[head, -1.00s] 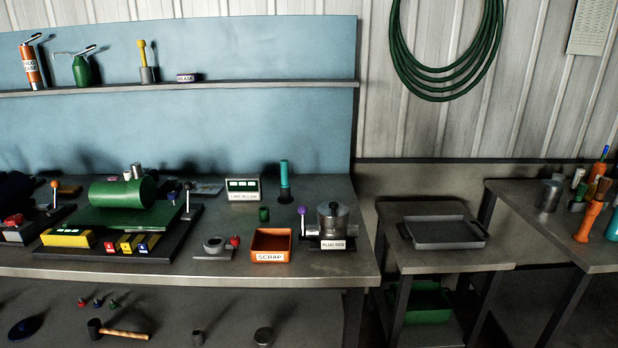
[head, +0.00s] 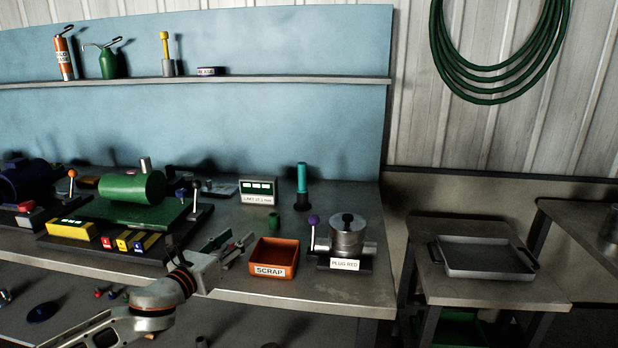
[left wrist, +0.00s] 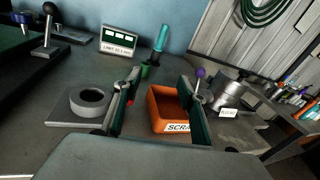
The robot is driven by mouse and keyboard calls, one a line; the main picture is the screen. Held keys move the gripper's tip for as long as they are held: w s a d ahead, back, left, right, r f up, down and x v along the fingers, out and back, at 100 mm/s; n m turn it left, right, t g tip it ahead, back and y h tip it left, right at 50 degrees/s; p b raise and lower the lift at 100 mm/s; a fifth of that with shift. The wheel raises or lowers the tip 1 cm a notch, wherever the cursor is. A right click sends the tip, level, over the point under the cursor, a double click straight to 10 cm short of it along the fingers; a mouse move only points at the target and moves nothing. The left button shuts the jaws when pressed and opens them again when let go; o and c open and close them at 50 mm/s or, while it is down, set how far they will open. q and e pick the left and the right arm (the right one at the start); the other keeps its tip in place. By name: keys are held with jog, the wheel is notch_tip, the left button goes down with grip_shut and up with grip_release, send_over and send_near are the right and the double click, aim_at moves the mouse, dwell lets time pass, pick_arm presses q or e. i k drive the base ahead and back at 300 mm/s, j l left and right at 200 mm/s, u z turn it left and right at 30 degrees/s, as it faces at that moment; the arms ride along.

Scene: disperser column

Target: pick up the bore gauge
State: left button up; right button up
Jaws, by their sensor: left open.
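No label names the bore gauge. The likeliest match is an upright tool with a teal handle and dark lower part (head: 301,180), standing at the back of the bench right of the small display box. It also shows tilted in the left wrist view (left wrist: 161,38), beyond the fingers. My left gripper (head: 228,242) is open and empty over the bench front, left of the orange scrap bin (head: 274,258) and apart from the teal tool. In the left wrist view its two fingers (left wrist: 160,95) stand wide apart. My right gripper is not in view.
A small green cup (head: 274,228) stands before the display box (head: 258,191). A plug fixture with a purple-knobbed lever (head: 347,238) is right of the bin. A grey ring on a plate (left wrist: 90,100) lies left of my fingers. The shelf (head: 200,81) runs above.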

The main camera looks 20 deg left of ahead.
aim_at(303, 188)
jog(key=i, duration=1.1)
